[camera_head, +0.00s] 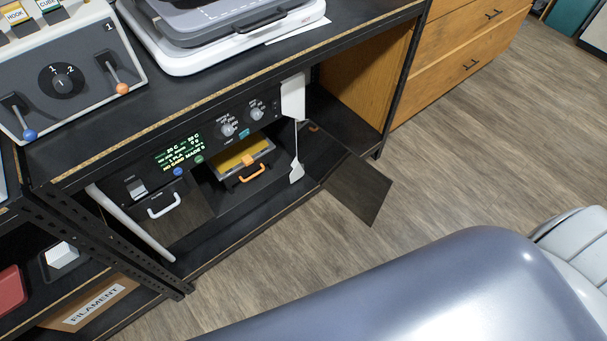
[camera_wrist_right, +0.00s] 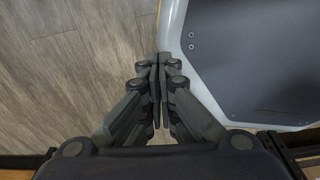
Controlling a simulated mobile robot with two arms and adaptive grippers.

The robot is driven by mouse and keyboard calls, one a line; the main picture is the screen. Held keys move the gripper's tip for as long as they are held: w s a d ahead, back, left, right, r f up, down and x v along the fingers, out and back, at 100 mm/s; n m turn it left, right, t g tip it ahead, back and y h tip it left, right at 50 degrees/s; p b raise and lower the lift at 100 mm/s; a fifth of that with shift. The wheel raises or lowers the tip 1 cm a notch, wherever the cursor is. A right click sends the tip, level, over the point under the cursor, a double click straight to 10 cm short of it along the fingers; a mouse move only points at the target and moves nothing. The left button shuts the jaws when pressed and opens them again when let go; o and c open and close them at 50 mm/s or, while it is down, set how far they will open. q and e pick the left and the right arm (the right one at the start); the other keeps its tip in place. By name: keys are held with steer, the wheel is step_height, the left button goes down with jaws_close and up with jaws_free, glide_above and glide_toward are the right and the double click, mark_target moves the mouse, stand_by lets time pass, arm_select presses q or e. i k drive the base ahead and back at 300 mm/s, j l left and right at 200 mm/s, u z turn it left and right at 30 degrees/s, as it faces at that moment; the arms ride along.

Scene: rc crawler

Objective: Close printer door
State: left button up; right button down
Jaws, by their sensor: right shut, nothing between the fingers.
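The printer (camera_head: 127,187) stands in the shelf's lower bay, with a dark front panel, a lit green display and knobs. Its dark, see-through door (camera_head: 358,188) stands open, swung out over the floor on the right side. Inside the opening is a yellow build plate (camera_head: 240,156) with an orange handle in front. My right gripper (camera_wrist_right: 159,62) shows only in the right wrist view. Its fingers are together and empty, above the wood floor and apart from the printer door. My left gripper is in neither view.
The shelf's dark top (camera_head: 180,98) carries a grey switch box (camera_head: 65,60) and a white and grey device (camera_head: 225,25). A white scraper (camera_head: 296,172) hangs by the opening's right side. Wooden drawers (camera_head: 465,40) stand at the right. The floor (camera_head: 430,150) beyond the door is clear.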

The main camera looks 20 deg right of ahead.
mark_target(358, 185)
steer(key=l+u, duration=0.2)
steer(key=u, duration=0.2)
steer(key=l+u, duration=0.15)
steer(key=u, duration=0.25)
steer(key=l+u, duration=0.2)
steer(key=u, duration=0.2)
steer(key=l+u, duration=0.2)
steer(key=u, duration=0.15)
steer(key=k+l, duration=0.1)
steer(key=l, duration=0.25)
steer(key=k+l, duration=0.15)
steer(key=l, duration=0.25)
steer(key=k+l, duration=0.1)
steer(key=l, duration=0.25)
steer(key=k+l, duration=0.1)
steer(key=l, duration=0.3)
steer(key=k+l, duration=0.15)
steer(key=l, duration=0.2)
steer(key=k+l, duration=0.1)
steer(key=l, duration=0.25)
steer(key=k+l, duration=0.1)
steer(key=l, duration=0.3)
steer(key=k+l, duration=0.15)
steer(key=l, duration=0.2)
